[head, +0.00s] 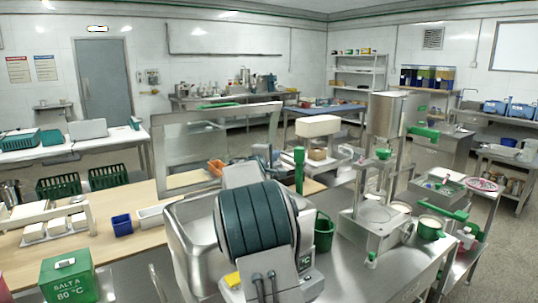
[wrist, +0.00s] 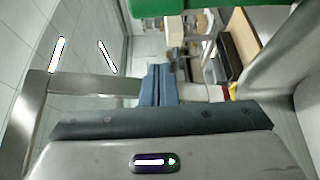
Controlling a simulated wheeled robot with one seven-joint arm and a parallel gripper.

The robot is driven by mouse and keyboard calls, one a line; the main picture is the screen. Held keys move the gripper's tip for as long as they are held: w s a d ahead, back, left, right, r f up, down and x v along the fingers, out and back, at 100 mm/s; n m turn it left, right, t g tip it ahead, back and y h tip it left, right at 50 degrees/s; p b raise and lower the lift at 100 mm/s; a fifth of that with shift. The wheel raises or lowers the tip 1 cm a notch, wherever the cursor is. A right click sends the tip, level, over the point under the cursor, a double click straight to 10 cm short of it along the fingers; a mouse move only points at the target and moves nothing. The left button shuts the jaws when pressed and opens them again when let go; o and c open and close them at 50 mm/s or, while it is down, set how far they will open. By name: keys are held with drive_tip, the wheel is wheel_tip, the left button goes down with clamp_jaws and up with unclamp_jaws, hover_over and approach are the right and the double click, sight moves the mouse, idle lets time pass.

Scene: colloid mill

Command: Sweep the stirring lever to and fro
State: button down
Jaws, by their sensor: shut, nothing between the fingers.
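The colloid mill stands right of centre in the head view, with a steel hopper (head: 395,114) on posts above a steel base. A green-handled lever (head: 424,132) sticks out to the right from beside the hopper. A thick green upright grip (head: 299,168) stands left of the mill, close behind my arm. I cannot tell for certain which is the stirring lever. In the wrist view my gripper (wrist: 158,72) is shut, its blue fingers together and empty. A green bar (wrist: 190,6) crosses the top edge beyond the fingertips; contact is not visible. In the head view my arm mostly hides the gripper.
A green cup (head: 324,230) and a pan with a green rim (head: 430,228) stand around the mill. A clear upright panel (head: 190,140) rises behind my arm.

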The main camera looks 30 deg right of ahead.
sight(299, 176)
drive_tip(key=shift+s+d+p, duration=0.25)
drive_tip(key=shift+s+d, duration=0.05)
drive_tip(key=shift+d, duration=0.4)
drive_tip(key=shift+s+d+p, duration=0.25)
drive_tip(key=shift+d, duration=0.5)
drive_tip(key=shift+s+d+p, duration=0.25)
drive_tip(key=shift+s+d, duration=0.05)
drive_tip(key=shift+d, duration=0.4)
drive_tip(key=shift+b, duration=0.3)
